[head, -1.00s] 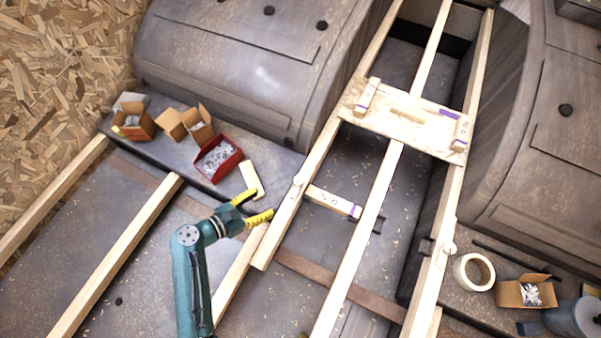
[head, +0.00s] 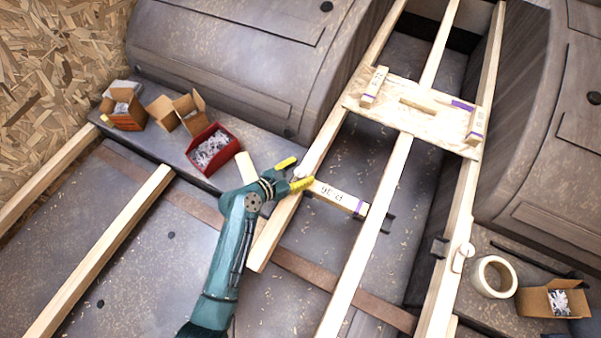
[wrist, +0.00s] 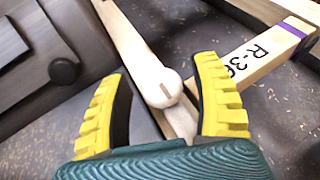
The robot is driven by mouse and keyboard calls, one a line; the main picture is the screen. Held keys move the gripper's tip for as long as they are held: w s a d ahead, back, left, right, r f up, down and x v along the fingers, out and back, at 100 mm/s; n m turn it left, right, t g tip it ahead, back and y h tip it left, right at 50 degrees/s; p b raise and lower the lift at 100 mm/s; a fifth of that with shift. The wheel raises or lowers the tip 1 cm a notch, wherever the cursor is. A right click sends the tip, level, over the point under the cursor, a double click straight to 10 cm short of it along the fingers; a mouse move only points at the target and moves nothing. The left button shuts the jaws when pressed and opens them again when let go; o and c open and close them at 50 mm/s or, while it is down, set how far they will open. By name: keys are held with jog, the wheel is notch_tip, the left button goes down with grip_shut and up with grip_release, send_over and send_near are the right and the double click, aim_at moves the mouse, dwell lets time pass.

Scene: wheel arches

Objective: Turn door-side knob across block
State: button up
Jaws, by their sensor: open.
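A pale round wooden knob (wrist: 160,88) with a slot mark sits on a wooden rail (wrist: 128,42). In the wrist view it lies between the two yellow fingers of my gripper (wrist: 164,98), which are open with a gap on each side. In the head view my gripper (head: 295,173) straddles the rail's left side at this knob, which the fingers partly hide. A wooden block (head: 338,195) with dark lettering and a purple end band lies just right of the gripper, between two rails. A second pale knob (head: 463,256) sits on the right rail. Which knob is door-side cannot be told.
A plywood board (head: 425,120) with small wooden pieces bridges the rails farther back. A red bin (head: 213,150) and open cardboard boxes (head: 125,110) stand on the left ledge. A wheel arch (head: 230,60) rises behind.

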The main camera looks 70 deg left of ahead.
jog(key=shift+c, duration=0.5)
jog(key=c, duration=1)
jog(key=shift+d+r+p, duration=0.1)
jog(key=shift+p, duration=0.3)
jog(key=shift+c, duration=0.2)
